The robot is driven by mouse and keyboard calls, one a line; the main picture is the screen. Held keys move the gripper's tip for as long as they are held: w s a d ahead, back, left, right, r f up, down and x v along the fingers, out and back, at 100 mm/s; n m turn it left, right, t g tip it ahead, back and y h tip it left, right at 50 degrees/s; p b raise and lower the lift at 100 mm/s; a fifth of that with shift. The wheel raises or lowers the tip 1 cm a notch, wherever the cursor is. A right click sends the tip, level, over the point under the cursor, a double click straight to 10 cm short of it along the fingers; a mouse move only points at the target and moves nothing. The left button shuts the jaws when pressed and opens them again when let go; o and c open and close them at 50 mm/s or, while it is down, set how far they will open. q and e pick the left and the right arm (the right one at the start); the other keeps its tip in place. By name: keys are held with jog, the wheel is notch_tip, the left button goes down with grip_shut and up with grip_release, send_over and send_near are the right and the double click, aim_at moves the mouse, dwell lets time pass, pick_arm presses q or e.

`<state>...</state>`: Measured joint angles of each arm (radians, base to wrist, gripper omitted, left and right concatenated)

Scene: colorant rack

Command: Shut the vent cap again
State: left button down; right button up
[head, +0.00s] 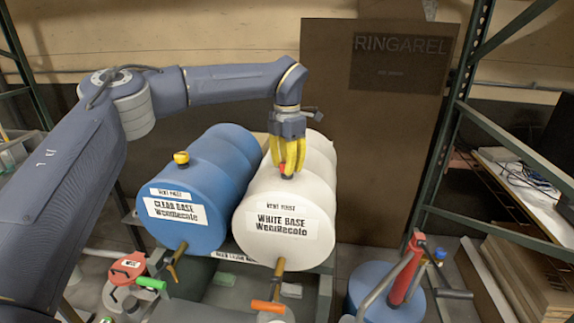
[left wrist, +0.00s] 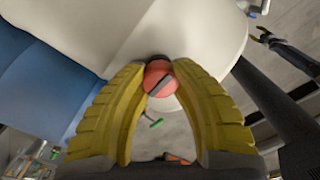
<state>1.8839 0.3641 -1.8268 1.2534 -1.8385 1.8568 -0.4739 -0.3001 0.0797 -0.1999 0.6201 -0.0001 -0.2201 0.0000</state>
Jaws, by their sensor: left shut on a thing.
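The red vent cap (head: 286,171) sits on top of the white drum (head: 300,205) labelled "WHITE BASE". My left gripper (head: 287,168) points down over it, with its yellow fingers around the cap. In the left wrist view the cap (left wrist: 159,78) is a red disc with a dark bar across it, between the two fingertips (left wrist: 160,80); my left gripper is shut on it. The cap's underside and the vent opening are hidden.
A blue drum (head: 205,180) with a yellow cap (head: 181,158) lies to the left of the white drum. Taps with green (head: 150,284) and orange (head: 267,306) handles are at the front. A red pump (head: 408,270) stands at the right. A brown board (head: 375,130) stands behind.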

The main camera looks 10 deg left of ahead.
pick_arm(q)
jog(key=shift+m, duration=0.3)
dwell(0.4)
jog(key=c, duration=0.9)
grip_release()
jog(key=shift+r, duration=0.1)
notch_tip(320, 180, up, 12)
